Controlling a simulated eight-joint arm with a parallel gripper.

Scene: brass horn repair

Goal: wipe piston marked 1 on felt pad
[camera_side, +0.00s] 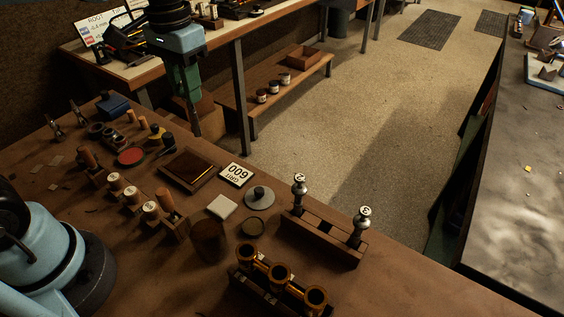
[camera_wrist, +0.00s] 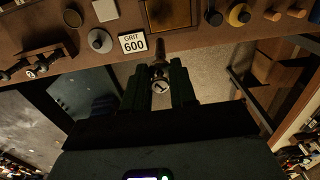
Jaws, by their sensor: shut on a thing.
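My gripper (camera_wrist: 160,92) is shut on the piston marked 1 (camera_wrist: 160,84), whose numbered cap faces the wrist camera between the green fingers. In the side view my gripper (camera_side: 194,122) hangs beyond the bench's far edge, above the floor, and the piston is hard to make out there. A pale square pad (camera_side: 222,207), which may be the felt, lies flat on the bench and also shows in the wrist view (camera_wrist: 105,10). A wooden-framed tray (camera_side: 190,170) with a brownish inside lies nearer to my gripper. The piston is apart from both.
A GRIT 600 card (camera_side: 236,174) and a grey knobbed disc (camera_side: 259,198) lie near the pale pad. A wooden rack (camera_side: 322,239) holds two upright pistons. A block of brass cylinders (camera_side: 280,274) stands in front. Several cork-topped pieces (camera_side: 131,195) stand at left.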

